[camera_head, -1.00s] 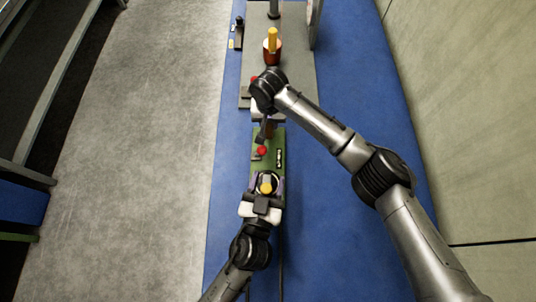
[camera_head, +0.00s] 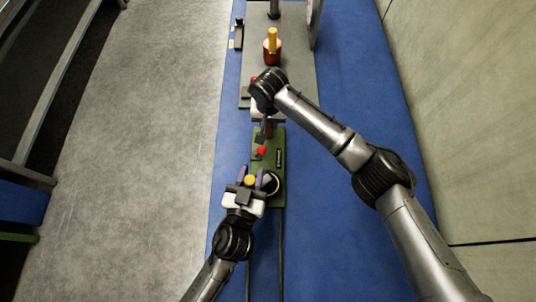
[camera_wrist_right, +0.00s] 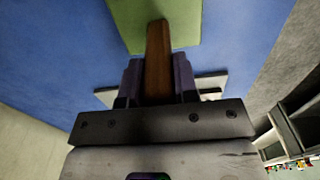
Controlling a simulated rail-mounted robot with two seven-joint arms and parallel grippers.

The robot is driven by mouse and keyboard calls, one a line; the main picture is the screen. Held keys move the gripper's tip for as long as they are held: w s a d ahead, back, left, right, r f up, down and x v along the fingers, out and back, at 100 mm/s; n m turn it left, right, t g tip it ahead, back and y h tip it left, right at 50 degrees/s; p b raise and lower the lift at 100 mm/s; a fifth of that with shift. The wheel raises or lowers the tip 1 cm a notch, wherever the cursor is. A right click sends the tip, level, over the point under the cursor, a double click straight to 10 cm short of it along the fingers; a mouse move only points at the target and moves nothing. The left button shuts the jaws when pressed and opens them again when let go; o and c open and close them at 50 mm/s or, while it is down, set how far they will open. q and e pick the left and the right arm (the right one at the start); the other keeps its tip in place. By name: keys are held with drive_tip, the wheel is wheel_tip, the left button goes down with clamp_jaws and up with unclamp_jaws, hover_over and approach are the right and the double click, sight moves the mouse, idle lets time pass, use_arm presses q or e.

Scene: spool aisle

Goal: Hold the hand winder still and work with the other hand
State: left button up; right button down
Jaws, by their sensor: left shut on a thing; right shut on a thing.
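The hand winder is a green board (camera_head: 270,195) lying lengthwise on the blue surface. It carries a red knob (camera_head: 262,150) and a dark round crank hub (camera_head: 269,183) near its lower end. My left gripper (camera_head: 248,182) is shut on the yellow crank knob (camera_head: 250,179), left of the hub. My right gripper (camera_wrist_right: 158,82) is shut on the winder's brown wooden handle (camera_wrist_right: 158,55) in the right wrist view. That view also shows the green board's end (camera_wrist_right: 165,18). In the head view my right arm partly covers this grip.
A grey plate (camera_head: 295,75) beyond the winder carries a red and yellow spool-like piece (camera_head: 272,45) and a post (camera_head: 273,8). A small dark item (camera_head: 239,33) is at its left. A pale wall (camera_head: 480,120) stands at the right. Blue surface lies clear on both sides.

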sight(268, 182)
use_arm(q)
drive_tip(key=a+x, duration=0.1)
drive_tip(key=x, duration=0.5)
drive_tip(key=shift+w, duration=0.2)
drive_tip(key=d, duration=0.1)
drive_tip(key=w+d, duration=0.1)
drive_tip(key=d, duration=0.1)
drive_tip(key=w+d, duration=0.1)
drive_tip(key=d, duration=0.1)
drive_tip(key=shift+r, duration=0.15)
drive_tip(key=shift+o, duration=0.2)
drive_tip(key=s+d, duration=0.1)
drive_tip(key=d, duration=0.1)
drive_tip(key=s+d, duration=0.2)
drive_tip(key=shift+s, duration=0.2)
drive_tip(key=shift+o, duration=0.2)
drive_tip(key=s, duration=0.3)
drive_tip(key=shift+s+d, duration=0.15)
drive_tip(key=shift+s, duration=0.2)
drive_tip(key=s+a, duration=0.1)
drive_tip(key=a, duration=0.1)
drive_tip(key=s+a, duration=0.2)
clamp_jaws()
drive_tip(key=shift+a, duration=0.8)
drive_tip(key=shift+s, duration=0.1)
